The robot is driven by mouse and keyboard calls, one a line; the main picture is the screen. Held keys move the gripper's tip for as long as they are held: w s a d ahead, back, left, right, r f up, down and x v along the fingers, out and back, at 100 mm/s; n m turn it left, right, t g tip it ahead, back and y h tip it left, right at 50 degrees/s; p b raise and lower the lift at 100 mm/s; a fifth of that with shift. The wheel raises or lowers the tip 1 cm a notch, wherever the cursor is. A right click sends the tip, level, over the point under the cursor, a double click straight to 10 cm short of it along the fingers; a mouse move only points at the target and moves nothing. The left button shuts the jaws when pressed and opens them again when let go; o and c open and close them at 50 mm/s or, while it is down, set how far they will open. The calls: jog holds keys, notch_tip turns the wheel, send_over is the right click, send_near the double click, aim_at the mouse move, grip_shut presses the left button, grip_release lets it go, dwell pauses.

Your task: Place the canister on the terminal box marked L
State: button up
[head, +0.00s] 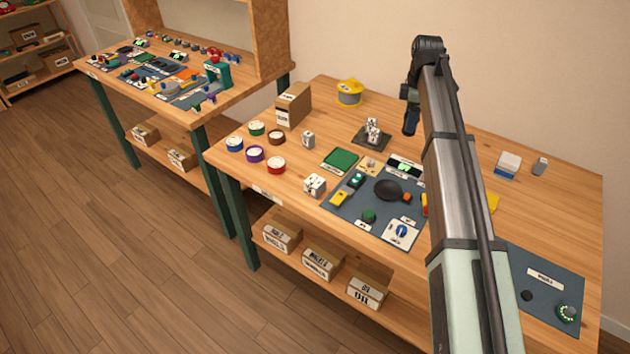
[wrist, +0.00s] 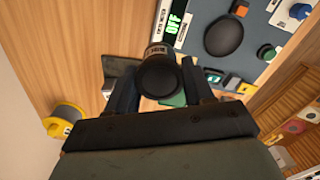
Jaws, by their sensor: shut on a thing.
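My gripper (wrist: 160,66) is shut on the canister (wrist: 156,50) in the wrist view. The canister has a dark round end toward the camera and a grey body with a small label; the gripper hides part of it. In the head view my gripper (head: 410,120) hangs above the back of the workbench, right of a dark plate with small white parts; the canister cannot be made out there. Small white boxes with dark marks stand at the left of the bench, one near the front (head: 315,185) and one farther back (head: 308,139). I cannot read an L on either.
A dark plate (head: 372,137) bears small white parts. A grey-blue mat (head: 345,209) holds a black pan-like disc (head: 388,190) and several small devices. Several coloured tape rolls, a cardboard box (head: 293,105) and a yellow spool (head: 349,93) stand left and back.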

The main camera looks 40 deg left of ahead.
jog(key=s+a+r+n, duration=0.1)
jog(key=s+a+n, duration=0.2)
jog(key=s+a, duration=1.15)
jog(key=n, duration=0.8)
send_over(314, 181)
jog(key=shift+s+f, duration=0.1)
jog(key=shift+f, duration=4.55)
jog(key=shift+f, duration=0.15)
jog(key=o, duration=1)
notch_tip(314, 181, up, 12)
jog(key=shift+r, duration=0.15)
